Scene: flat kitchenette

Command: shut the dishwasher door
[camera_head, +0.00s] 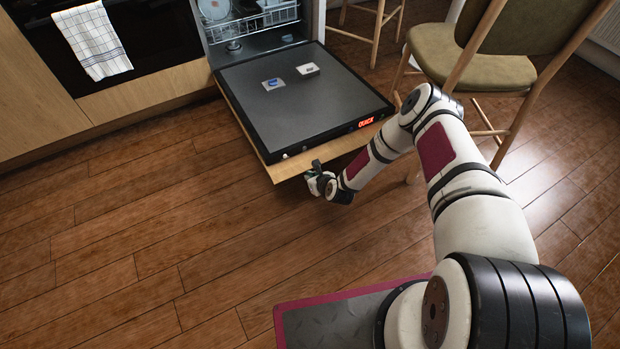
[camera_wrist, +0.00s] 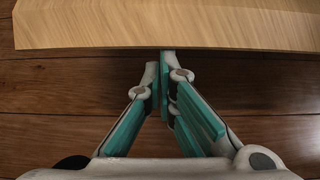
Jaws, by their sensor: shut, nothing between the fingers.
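The dishwasher door (camera_head: 300,100) is folded down, open, with its dark inner face up and a red lit display near its free edge. Its wooden outer panel (camera_head: 318,158) shows along the front and left edges. In the wrist view the wooden panel (camera_wrist: 165,25) fills the top. My gripper (camera_head: 318,178) is at the door's free edge, at or just under the front edge. In the wrist view the teal-padded fingers (camera_wrist: 163,95) are together and empty, with the tips reaching the panel's edge. I cannot tell whether they touch it.
The dishwasher's lower rack (camera_head: 250,25) is inside the cavity. A wooden chair (camera_head: 490,60) with a green seat stands right of the door. An oven (camera_head: 150,40) with a hanging towel (camera_head: 92,40) is at left. The floor (camera_head: 150,240) in front is clear.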

